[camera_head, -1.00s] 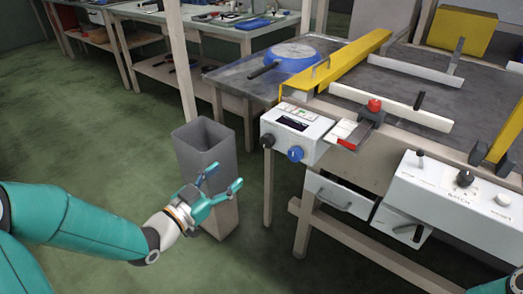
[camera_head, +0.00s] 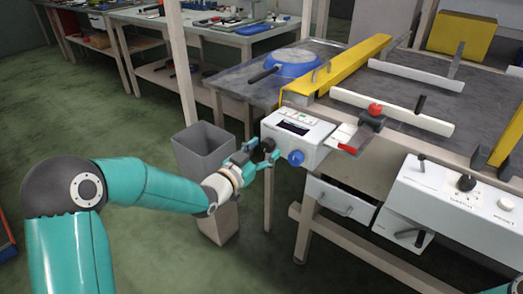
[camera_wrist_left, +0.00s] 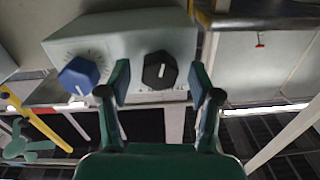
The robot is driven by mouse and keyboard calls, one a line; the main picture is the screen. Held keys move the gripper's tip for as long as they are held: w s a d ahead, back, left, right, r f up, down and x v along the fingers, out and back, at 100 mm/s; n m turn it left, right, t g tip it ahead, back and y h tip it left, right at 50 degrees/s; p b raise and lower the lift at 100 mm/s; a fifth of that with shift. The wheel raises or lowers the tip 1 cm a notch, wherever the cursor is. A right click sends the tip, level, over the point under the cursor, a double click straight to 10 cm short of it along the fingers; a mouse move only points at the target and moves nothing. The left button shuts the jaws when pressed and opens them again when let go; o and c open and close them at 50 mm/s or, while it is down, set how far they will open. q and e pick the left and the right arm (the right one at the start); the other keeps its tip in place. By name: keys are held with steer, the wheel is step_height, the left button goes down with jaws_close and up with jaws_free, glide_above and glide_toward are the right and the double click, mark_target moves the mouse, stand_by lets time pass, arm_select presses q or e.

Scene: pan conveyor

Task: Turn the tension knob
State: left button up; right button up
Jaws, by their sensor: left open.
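A white control box (camera_head: 300,130) with a small dark display has a black knob (camera_head: 268,144) and a blue knob (camera_head: 296,157) on its front. I cannot read which is labelled tension. My left gripper (camera_head: 260,156) is open right in front of the black knob. In the left wrist view the black knob (camera_wrist_left: 160,70), with a white pointer line, sits between the two open fingers (camera_wrist_left: 159,80). Contact is not clear. The blue knob (camera_wrist_left: 79,76) is left of the fingers there. My right gripper is not in view.
A grey bin (camera_head: 204,148) stands behind and left of my left gripper. A red-knobbed lever (camera_head: 375,109) is right of the box. A second white control panel (camera_head: 455,195) is at the right. An open drawer (camera_head: 341,197) hangs below the table.

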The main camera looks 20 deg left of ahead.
arm_select(q)
steer(key=c, duration=1)
steer(key=shift+a, duration=0.25)
steer(key=shift+c, duration=0.7)
steer(key=shift+d, duration=0.2)
steer(key=shift+f+m+b, duration=0.15)
steer(key=shift+m+b, duration=0.25)
steer(key=shift+b, duration=0.4)
steer(key=m+b, duration=0.3)
steer(key=b, duration=0.3)
steer(key=shift+f+m, duration=0.1)
steer(key=shift+m, duration=0.2)
steer(key=shift+r+m+b, duration=0.2)
steer(key=shift+m+b, duration=0.6)
steer(key=shift+b, duration=0.2)
